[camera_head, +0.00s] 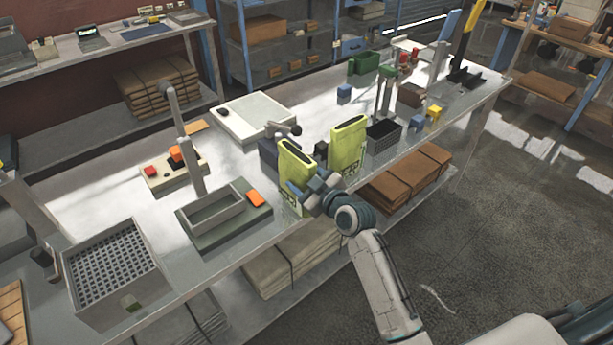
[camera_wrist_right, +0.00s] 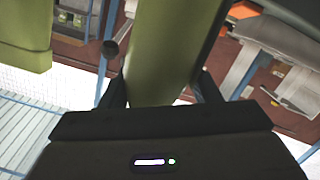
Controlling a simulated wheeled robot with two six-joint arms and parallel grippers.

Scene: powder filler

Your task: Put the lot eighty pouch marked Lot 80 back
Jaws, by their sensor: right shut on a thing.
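Two yellow-green pouches stand upright near the front edge of the metal bench. My right gripper (camera_head: 317,190) is shut on the left pouch (camera_head: 296,164), low on its front side. In the right wrist view this held pouch (camera_wrist_right: 165,50) fills the space between the fingers of the right gripper (camera_wrist_right: 162,88). The other pouch (camera_head: 347,146) stands just to the right, apart from the held one; it also shows in the right wrist view (camera_wrist_right: 22,38) at the left. The labels are too small to read. I cannot tell whether the held pouch touches the bench. My left gripper is out of view.
A dark block (camera_head: 268,151) stands close behind the held pouch. A black basket (camera_head: 383,136) is right of the other pouch. A grey tray stand (camera_head: 213,211) with an orange pad (camera_head: 256,198) lies to the left. A white scale (camera_head: 256,115) sits behind.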

